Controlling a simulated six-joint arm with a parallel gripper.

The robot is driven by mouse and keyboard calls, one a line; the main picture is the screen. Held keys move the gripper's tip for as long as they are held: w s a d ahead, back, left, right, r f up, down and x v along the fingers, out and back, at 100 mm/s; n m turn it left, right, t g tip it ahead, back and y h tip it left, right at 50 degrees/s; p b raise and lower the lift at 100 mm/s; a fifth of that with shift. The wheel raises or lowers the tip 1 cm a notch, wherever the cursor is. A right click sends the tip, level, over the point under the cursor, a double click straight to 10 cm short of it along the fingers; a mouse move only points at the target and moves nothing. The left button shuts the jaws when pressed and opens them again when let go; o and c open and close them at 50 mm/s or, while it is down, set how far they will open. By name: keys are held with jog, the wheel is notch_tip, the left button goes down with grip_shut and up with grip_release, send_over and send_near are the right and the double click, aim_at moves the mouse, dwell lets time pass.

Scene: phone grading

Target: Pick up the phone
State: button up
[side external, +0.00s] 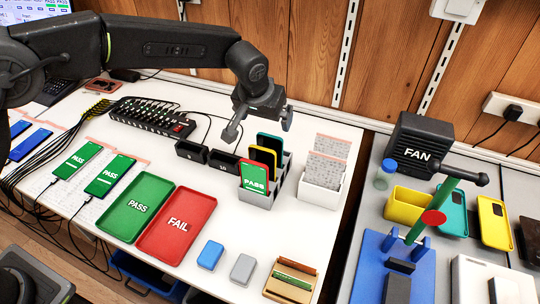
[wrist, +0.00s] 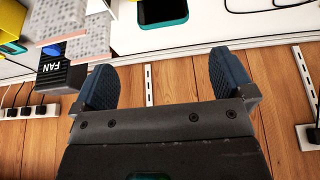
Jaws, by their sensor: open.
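Several phones show in the side external view. A rack (side external: 264,201) holds a phone with a green PASS screen (side external: 254,178) in front, a yellow-edged phone (side external: 263,155) behind it and a teal-edged phone (side external: 270,141) at the back, all upright. Two more phones with green PASS screens (side external: 77,160) (side external: 109,175) lie flat at the left with cables. My gripper (side external: 259,125) is open and empty, above and behind the rack. In the wrist view my gripper (wrist: 163,82) has its fingers wide apart, and a dark teal-edged phone (wrist: 163,11) shows beyond them, cut off at the top.
A green PASS tray (side external: 136,235) and a red FAIL tray (side external: 200,203) lie in front. Two black blocks (side external: 192,151) (side external: 224,163) stand left of the rack. A white box (side external: 321,190) with grey cards stands right of it. A wooden wall (side external: 300,50) is behind.

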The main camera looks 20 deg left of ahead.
aim_at(270, 135)
jog(key=x, duration=1.2)
jog(key=shift+w+a+f, duration=0.1)
jog(key=shift+a+f, duration=0.15)
jog(key=c, duration=1.2)
jog(key=shift+r, duration=0.1)
jog(key=shift+c, duration=0.2)
